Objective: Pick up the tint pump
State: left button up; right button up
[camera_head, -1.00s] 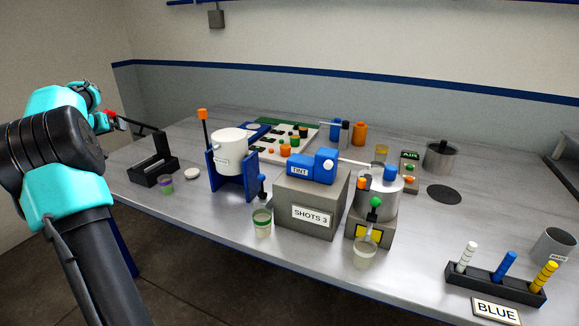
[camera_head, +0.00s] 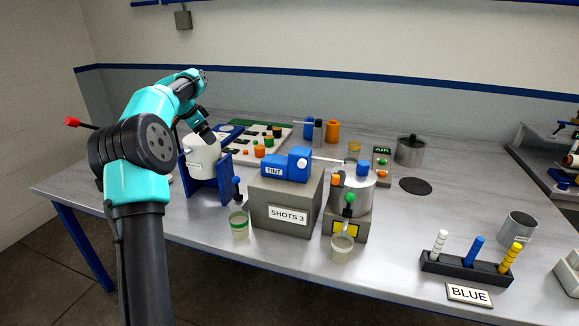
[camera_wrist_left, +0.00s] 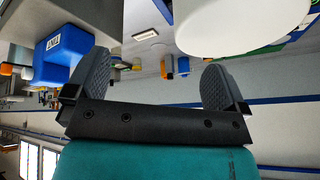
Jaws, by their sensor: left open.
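The tint pump (camera_head: 285,168) is a blue block with a TINT label, a taller blue part at its right end and a thin light spout pointing right. It sits on top of the grey SHOTS 3 box (camera_head: 273,205). In the left wrist view, which looks inverted, the blue pump (camera_wrist_left: 62,55) shows at the left. My left gripper (camera_head: 207,133) is by the white pot, left of the pump and apart from it. In the left wrist view its two dark fingers (camera_wrist_left: 157,80) are spread with nothing between them. My right gripper is not in view.
The white pot (camera_head: 201,155) in its blue stand is close to my left gripper and also shows in the wrist view (camera_wrist_left: 235,20). Right of the pump stands a metal pot (camera_head: 354,193) with coloured valves. Cups stand in front. A tray of small coloured bottles (camera_head: 243,142) lies behind.

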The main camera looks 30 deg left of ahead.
pick_arm(q)
jog(key=w+d+r+m+g, duration=0.1)
jog(key=w+d+m+g, duration=0.1)
jog(key=d, duration=0.7)
jog(key=w+d+r+m+g, duration=0.1)
jog(key=w+d+m, duration=0.4)
jog(key=d, duration=0.4)
jog(key=w+d+r+m+g+y, duration=0.1)
jog(key=w+d+r+m+g, duration=0.1)
jog(key=d, duration=0.7)
jog(key=shift+w+d+m+g, duration=0.2)
jog(key=shift+w+m+g, duration=0.1)
jog(key=shift+w+m, duration=0.45)
jog(key=shift+f, duration=3.4)
jog(key=shift+f, duration=0.1)
jog(key=shift+f, duration=2.5)
jog(key=c, duration=1.2)
